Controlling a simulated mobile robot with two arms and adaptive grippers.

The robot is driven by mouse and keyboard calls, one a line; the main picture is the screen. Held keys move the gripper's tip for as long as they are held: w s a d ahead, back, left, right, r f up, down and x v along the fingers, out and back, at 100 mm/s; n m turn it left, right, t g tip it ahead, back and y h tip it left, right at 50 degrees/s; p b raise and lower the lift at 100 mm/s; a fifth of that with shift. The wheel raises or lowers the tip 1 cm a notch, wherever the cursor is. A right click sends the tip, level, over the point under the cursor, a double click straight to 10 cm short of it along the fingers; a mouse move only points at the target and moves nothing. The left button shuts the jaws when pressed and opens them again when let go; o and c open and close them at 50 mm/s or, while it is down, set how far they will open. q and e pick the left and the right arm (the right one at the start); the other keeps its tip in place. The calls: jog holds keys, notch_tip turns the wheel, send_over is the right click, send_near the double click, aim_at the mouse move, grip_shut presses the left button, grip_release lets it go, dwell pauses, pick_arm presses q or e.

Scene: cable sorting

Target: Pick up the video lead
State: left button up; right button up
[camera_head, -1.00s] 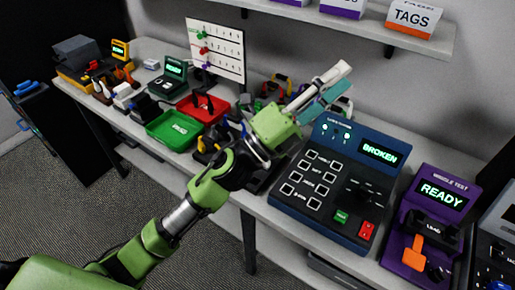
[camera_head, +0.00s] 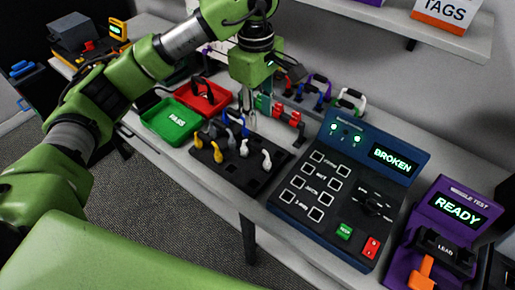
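My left arm reaches in from the left, and its gripper (camera_head: 249,112) points down above the back of a black holder tray (camera_head: 262,182). The tray holds several short cable ends: yellow ones (camera_head: 216,152), a blue one (camera_head: 238,119) and white ones (camera_head: 266,160). Behind it, more leads with looped handles stand in a row, among them a purple one (camera_head: 320,80) and a white one (camera_head: 350,97). I cannot tell which lead is the video lead. The fingertips are small and close among the cables, so their opening is unclear. My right gripper is not in view.
A green PASS bin (camera_head: 156,134) and a red bin (camera_head: 222,104) stand left of the tray. A blue tester (camera_head: 300,232) reading BROKEN and a purple wiggle tester (camera_head: 412,222) reading READY stand to the right. A shelf (camera_head: 385,24) overhangs the back.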

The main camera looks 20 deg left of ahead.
aim_at(255, 144)
pick_arm(q)
jog(key=f, duration=0.2)
jog(key=f+p, duration=0.1)
jog(key=f, duration=0.2)
jog(key=a+f+p, duration=0.1)
jog(key=f, duration=0.1)
jog(key=shift+f, duration=0.4)
jog(key=shift+f+p, duration=0.45)
jog(key=shift+f, duration=0.05)
notch_tip(255, 144, down, 4)
jog(key=shift+s+r+p, duration=0.1)
jog(key=shift+r+p, duration=0.15)
jog(key=shift+p, duration=0.65)
jog(key=shift+f, duration=0.55)
grip_shut()
